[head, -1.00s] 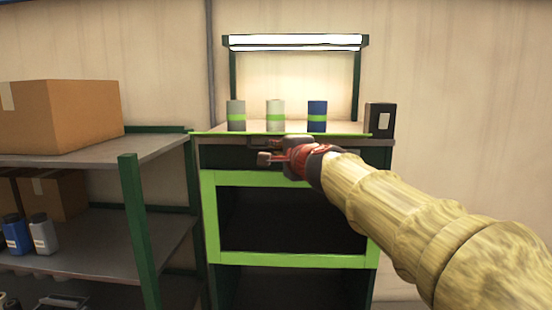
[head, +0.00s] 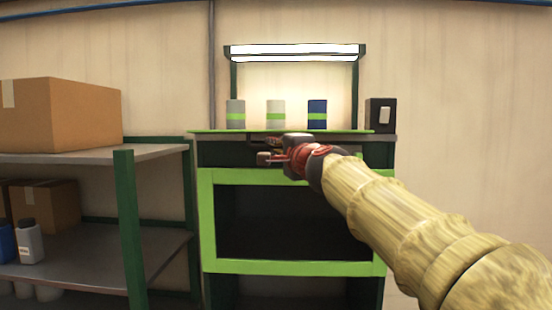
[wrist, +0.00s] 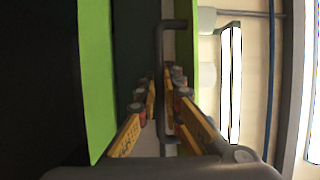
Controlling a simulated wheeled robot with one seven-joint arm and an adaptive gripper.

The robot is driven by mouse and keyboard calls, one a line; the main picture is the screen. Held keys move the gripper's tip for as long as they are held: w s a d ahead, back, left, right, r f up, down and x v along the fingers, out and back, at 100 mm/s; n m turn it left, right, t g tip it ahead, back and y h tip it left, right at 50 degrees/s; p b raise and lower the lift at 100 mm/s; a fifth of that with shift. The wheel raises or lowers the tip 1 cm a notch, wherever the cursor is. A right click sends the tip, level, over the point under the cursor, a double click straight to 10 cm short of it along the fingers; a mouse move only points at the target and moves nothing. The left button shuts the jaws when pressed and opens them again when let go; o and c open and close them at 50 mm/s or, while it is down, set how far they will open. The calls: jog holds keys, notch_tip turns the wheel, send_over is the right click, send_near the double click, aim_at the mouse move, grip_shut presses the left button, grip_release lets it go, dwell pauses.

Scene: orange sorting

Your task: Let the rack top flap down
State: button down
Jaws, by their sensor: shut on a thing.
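The rack (head: 291,267) is a dark unit with a green-framed opening, standing against the wall. A thin green strip (head: 215,131) runs along its top, above a dark front panel (head: 222,155). A dark bar handle (wrist: 160,50) lies near the top front edge. It shows clearly in the wrist view, between a green strip and the dark panel. I cannot tell which part it is fixed to. My gripper (head: 270,158) reaches in from the right at this height. In the wrist view its orange fingers (wrist: 163,90) are shut on the handle. The fingers partly hide the bar.
A grey can (head: 235,115), a pale can (head: 276,115), a blue can (head: 317,115) and a black box (head: 381,115) stand on the rack top, under a lit lamp (head: 295,51). A shelf (head: 95,155) with a cardboard box (head: 60,115) stands close on the left.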

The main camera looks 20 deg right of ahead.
dwell(0.4)
jog(key=c, duration=2.2)
grip_release()
jog(key=s, duration=0.8)
jog(key=s+d+f, duration=0.1)
jog(key=s, duration=0.2)
jog(key=shift+s, duration=0.4)
